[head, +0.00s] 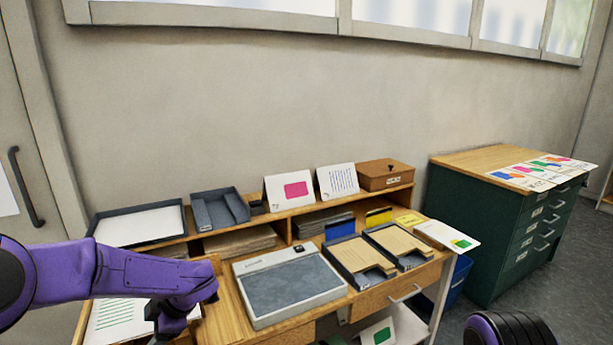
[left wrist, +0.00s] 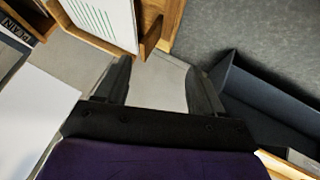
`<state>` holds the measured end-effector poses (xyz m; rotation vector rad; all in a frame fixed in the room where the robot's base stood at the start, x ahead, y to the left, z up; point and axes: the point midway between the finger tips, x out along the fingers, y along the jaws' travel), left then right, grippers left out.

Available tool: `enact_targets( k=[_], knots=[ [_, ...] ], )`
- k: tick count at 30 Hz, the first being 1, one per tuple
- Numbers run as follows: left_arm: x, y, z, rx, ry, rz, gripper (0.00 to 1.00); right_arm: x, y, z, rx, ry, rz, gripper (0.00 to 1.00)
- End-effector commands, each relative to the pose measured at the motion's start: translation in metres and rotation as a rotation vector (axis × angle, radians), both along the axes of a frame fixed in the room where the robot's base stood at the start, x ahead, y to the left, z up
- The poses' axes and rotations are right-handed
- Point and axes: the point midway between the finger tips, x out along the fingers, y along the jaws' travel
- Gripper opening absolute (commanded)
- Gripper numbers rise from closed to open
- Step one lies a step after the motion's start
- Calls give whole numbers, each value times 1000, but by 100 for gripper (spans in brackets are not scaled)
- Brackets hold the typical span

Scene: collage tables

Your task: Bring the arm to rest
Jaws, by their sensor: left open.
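My left arm, purple, comes in from the left in the head view. Its left gripper (head: 168,328) points down over the left part of the wooden desk (head: 226,307), by a sheet with green lines (head: 115,322). In the left wrist view my left gripper (left wrist: 158,82) is open, its two dark fingers apart with nothing between them. The lined sheet (left wrist: 103,18) shows there beyond the fingers, in a wooden-edged holder. A rounded dark purple part of mine shows at the bottom right of the head view. My right gripper is out of view.
A grey-topped device (head: 290,283) lies mid-desk, right of my gripper. Two paper trays (head: 352,262) stand right of it. The shelf behind holds a white-lined tray (head: 137,223), cards (head: 289,189) and a brown box (head: 386,174). A green cabinet (head: 467,232) stands at right.

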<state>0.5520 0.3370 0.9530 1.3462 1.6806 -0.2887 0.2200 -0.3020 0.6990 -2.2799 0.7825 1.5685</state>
Motion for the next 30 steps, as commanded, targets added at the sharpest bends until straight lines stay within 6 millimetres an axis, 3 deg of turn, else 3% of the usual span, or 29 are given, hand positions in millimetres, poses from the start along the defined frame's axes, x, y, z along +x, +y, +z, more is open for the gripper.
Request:
enact_targets(
  k=[5,8,10,12,15,18,21,24,30],
  knots=[
    [-11,19,-35,195,-31,-189,68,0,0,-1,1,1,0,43],
    [-27,21,-72,287,-25,-391,68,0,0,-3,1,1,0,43],
    [-51,13,-112,312,8,-598,68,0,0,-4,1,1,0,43],
    [-93,-2,-159,275,72,-832,68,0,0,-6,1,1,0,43],
    [-164,-24,-209,155,186,-1094,68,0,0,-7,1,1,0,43],
    [-238,-38,-238,28,316,-1275,68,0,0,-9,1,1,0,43],
    [-295,-40,-252,-55,434,-1364,68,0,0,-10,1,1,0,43],
    [-326,-35,-262,-88,508,-1374,68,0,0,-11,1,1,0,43],
    [-335,-35,-265,-103,527,-1375,68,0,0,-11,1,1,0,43]
  ],
)
